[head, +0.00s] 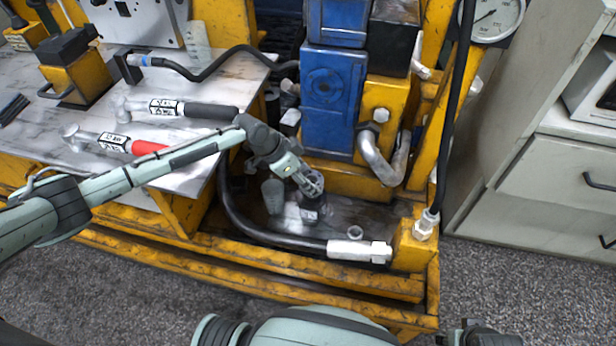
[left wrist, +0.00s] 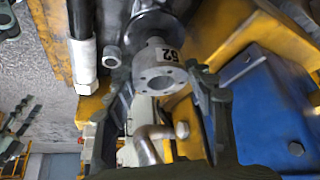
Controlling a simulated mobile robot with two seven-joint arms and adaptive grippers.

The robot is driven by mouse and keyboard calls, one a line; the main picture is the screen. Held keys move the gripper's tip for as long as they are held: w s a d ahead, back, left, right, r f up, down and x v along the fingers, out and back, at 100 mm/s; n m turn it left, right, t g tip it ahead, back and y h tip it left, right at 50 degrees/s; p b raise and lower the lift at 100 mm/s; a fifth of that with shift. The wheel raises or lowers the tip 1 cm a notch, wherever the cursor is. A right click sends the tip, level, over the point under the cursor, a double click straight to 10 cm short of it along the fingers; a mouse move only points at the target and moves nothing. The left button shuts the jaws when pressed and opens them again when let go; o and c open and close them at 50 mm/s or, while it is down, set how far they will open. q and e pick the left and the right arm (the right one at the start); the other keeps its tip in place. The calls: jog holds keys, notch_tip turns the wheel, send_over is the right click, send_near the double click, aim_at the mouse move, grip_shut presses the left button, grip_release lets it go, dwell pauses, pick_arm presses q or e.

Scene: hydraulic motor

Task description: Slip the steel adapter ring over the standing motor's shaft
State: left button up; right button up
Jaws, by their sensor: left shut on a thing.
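My left gripper (head: 312,188) reaches down over the sump floor of the yellow frame. In the left wrist view its fingers (left wrist: 162,82) are shut around the steel adapter ring (left wrist: 158,80), a grey flanged ring with bolt holes and a dark number on its side. The standing motor (head: 315,208) is a dark upright body just below the gripper; it also shows behind the ring in the left wrist view (left wrist: 146,32). The shaft is hidden, so I cannot tell whether the ring is around it. My right gripper (head: 478,335) is partly in view at the bottom edge, its fingers unclear.
A grey tapered cup-like part (head: 272,196) stands just left of the motor. A black hose with a steel fitting (head: 358,251) lies in front. A blue block (head: 333,100) and a bent steel pipe (head: 380,160) rise behind. Two hammers lie on the bench (head: 75,165) at left.

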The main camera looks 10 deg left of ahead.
pick_arm(q)
jog(key=shift+f+b, duration=0.65)
jog(key=shift+f, duration=0.25)
jog(key=shift+s+f, duration=0.1)
jog(key=shift+f, duration=0.1)
dwell(0.3)
jog(key=shift+a+f+b, duration=0.15)
jog(key=shift+f+b, duration=0.15)
jog(key=shift+f, duration=0.1)
